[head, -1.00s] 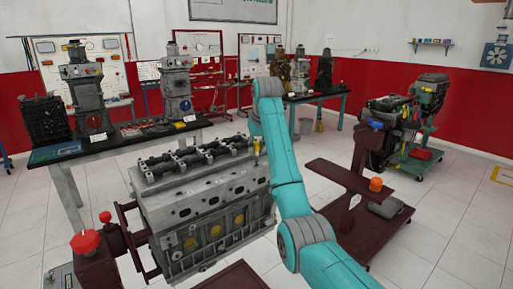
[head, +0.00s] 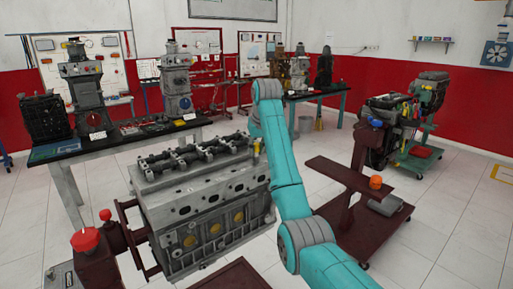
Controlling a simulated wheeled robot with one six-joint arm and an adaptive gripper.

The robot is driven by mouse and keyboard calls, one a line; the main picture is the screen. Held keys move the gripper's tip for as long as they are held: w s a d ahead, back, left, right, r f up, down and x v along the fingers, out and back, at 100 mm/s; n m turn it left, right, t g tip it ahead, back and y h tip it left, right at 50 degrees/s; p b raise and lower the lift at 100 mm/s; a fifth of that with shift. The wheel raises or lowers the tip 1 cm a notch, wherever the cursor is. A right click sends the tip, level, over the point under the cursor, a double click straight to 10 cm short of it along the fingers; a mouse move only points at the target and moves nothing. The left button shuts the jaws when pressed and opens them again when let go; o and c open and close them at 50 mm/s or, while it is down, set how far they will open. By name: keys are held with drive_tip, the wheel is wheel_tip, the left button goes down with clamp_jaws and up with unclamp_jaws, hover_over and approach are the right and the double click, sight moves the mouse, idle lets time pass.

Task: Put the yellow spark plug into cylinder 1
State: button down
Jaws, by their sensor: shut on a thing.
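The grey engine block (head: 205,205) stands on a dark red stand, with a row of dark round holes along its upper side face. I cannot read which hole is cylinder 1. The yellow spark plug (head: 257,147) shows as a small upright yellow piece at the right end of the engine top. My gripper (head: 256,138) points down there, shut on the plug and mostly hidden by my teal arm. The plug's lower tip is too small to make out, so I cannot tell whether it touches the engine.
Dark valve gear (head: 190,153) runs along the engine top. A red knob (head: 85,240) is on the stand at front left. A dark red stand (head: 350,178) with an orange knob (head: 376,182) is at right. A bench (head: 115,145) with engine models is behind. Floor between is clear.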

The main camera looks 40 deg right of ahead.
drive_tip(key=shift+f, duration=0.25)
idle(0.6)
drive_tip(key=c, duration=0.9)
unclamp_jaws()
